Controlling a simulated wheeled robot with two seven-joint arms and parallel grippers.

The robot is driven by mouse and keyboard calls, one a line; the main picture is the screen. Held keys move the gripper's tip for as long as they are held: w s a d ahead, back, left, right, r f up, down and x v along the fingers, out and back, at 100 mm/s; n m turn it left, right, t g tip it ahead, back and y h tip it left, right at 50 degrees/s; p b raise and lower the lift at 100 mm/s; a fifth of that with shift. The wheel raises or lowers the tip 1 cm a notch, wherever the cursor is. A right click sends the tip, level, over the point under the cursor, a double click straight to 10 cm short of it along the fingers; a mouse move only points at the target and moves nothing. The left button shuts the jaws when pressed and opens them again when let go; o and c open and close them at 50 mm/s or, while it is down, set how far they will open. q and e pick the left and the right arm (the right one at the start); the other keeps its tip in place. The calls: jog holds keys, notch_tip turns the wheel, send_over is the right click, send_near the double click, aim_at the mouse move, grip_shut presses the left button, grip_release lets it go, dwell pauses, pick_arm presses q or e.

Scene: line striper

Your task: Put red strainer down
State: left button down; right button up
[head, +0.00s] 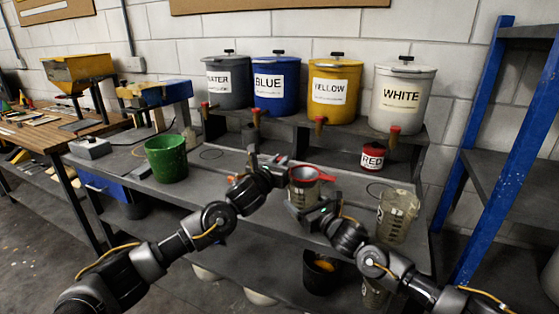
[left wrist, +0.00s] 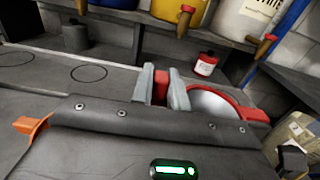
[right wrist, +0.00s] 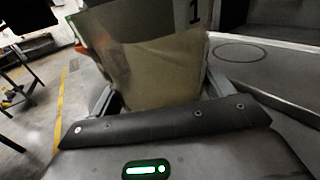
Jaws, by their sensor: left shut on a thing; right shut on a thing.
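The red strainer (head: 310,174) has a red rim and a pale bowl. In the head view it sits over the mouth of a translucent measuring cup (head: 303,194) at the middle of the bench. My left gripper (head: 276,164) is shut on the strainer's red handle; the fingers pinch it in the left wrist view (left wrist: 162,88), with the bowl (left wrist: 212,104) to their right. My right gripper (head: 312,212) is shut on the measuring cup, which fills the space between its fingers in the right wrist view (right wrist: 165,75). Whether the strainer touches the cup's rim is not clear.
A second translucent cup (head: 398,214) stands on the right of the bench and a green bucket (head: 166,158) on the left. Labelled paint buckets stand on a raised shelf behind, with a small red can (head: 373,157) below. Drawn circles (head: 211,154) mark clear bench spots.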

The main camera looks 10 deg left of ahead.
pick_arm(q)
jog(key=shift+f, duration=0.3)
jog(key=c, duration=1.4)
grip_release()
jog(key=shift+o, duration=0.2)
jog(key=shift+r, duration=0.1)
jog(key=shift+r, duration=0.35)
jog(key=shift+s+a+r, duration=0.1)
jog(key=shift+s+r, duration=0.05)
jog(key=shift+s, duration=0.1)
jog(key=v, duration=1.1)
jog(key=shift+s, duration=0.25)
jog(key=shift+r, duration=0.1)
